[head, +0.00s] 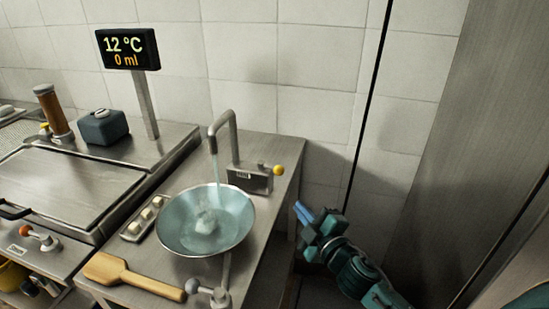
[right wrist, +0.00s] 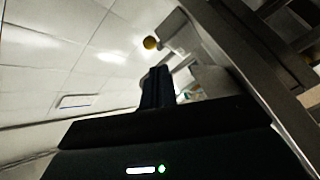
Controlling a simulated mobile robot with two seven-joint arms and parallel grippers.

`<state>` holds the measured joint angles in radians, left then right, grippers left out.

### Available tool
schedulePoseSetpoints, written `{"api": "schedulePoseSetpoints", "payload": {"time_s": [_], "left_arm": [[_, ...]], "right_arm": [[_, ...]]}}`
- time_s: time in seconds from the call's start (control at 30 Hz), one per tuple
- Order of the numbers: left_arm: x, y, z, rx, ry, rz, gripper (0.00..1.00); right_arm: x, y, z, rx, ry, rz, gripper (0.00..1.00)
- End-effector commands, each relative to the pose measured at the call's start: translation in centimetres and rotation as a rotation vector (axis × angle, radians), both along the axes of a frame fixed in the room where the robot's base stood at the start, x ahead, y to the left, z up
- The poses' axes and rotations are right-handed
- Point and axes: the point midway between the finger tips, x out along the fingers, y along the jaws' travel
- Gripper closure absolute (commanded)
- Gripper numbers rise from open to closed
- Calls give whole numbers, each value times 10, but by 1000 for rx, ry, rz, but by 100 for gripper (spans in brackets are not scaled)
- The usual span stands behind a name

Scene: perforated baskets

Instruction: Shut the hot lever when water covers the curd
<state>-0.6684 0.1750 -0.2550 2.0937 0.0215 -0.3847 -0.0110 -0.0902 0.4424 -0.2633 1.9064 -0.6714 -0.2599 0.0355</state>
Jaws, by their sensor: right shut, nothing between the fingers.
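A steel bowl (head: 247,233) stands on the counter under a tap (head: 232,135) from which water runs. A pale lump, seemingly the curd (head: 206,222), sits in the water in the bowl; I cannot tell whether water covers it. A lever with a yellow knob (head: 278,170) sticks out from the metal tap box (head: 245,178); its label is too small to read. The knob also shows in the right wrist view (right wrist: 150,43). My right gripper (head: 299,208) is shut and empty, below and right of the knob, apart from it. My left gripper is out of view.
A display (head: 127,48) reads 12 °C and 0 ml. A wooden paddle (head: 130,277), a small tray (head: 136,226) with white pieces and a white-handled valve (head: 215,293) lie near the bowl. A tiled wall (head: 310,60) stands behind; a steel panel (head: 450,150) stands at right.

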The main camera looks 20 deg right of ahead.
Motion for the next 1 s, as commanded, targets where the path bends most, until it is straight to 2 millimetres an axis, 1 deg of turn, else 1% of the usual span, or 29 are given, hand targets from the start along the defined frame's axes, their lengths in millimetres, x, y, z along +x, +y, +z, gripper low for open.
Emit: {"api": "schedulePoseSetpoints", "payload": {"time_s": [0.03, 0.1, 0.2, 0.3, 0.43, 0.57, 0.9, 0.93, 1.0], "left_arm": [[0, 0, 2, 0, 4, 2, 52], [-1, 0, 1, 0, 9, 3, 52], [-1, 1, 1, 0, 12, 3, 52], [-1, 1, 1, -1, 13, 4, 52], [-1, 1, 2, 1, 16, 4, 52], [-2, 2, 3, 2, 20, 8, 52], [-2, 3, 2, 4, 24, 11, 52], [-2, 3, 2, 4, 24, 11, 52], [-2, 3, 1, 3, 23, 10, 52]], "right_arm": [[12, 3, 10, -80, -56, 66, 100], [22, 9, 16, -174, -116, 156, 100], [28, 15, 19, -269, -163, 251, 100], [31, 18, 19, -316, -182, 301, 100], [39, 23, 20, -326, -188, 315, 100], [56, 32, 23, -324, -189, 314, 100], [120, 66, 26, -321, -188, 313, 100], [123, 64, 25, -322, -187, 312, 100], [122, 48, 20, -324, -183, 310, 100]]}}
